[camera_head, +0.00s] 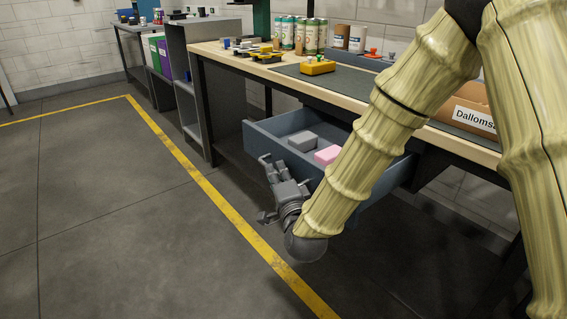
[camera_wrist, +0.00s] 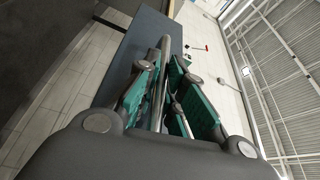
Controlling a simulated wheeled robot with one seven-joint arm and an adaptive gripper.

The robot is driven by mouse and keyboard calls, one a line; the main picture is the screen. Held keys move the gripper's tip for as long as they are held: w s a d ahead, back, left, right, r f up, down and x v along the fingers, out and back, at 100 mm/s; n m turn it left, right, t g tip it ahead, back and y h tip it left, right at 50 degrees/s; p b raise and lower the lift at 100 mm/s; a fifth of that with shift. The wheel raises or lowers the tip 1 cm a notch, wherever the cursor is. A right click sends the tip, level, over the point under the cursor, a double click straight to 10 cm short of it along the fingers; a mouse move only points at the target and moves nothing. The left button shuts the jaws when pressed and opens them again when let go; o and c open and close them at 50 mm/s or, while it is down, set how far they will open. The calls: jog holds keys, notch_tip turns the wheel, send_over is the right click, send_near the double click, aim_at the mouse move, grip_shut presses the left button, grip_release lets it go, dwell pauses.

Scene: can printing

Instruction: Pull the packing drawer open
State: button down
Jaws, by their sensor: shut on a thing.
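The packing drawer (camera_head: 257,138) is a blue-grey box under the workbench. It stands pulled out, with its inside in view, and a grey block (camera_head: 302,140) and a pink block (camera_head: 327,155) lie in it. My gripper (camera_head: 283,166) is at the drawer's front, and my arm hides the drawer's right part. In the wrist view, the grey drawer front (camera_wrist: 148,38) is ahead, and the teal-padded fingers (camera_wrist: 164,98) are shut around a metal bar handle (camera_wrist: 161,72). The handle is hidden in the head view.
The workbench top (camera_head: 215,52) carries a yellow device (camera_head: 317,66), several cans (camera_head: 300,36) and a cardboard box (camera_head: 470,112) at the right. A grey shelf unit (camera_head: 183,85) stands left of the bench. The floor (camera_head: 95,210) in front is clear, with a yellow line.

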jog(key=shift+s+a, duration=0.95)
jog(key=shift+a, duration=0.05)
jog(key=c, duration=1.8)
grip_release()
jog(key=v, duration=1.2)
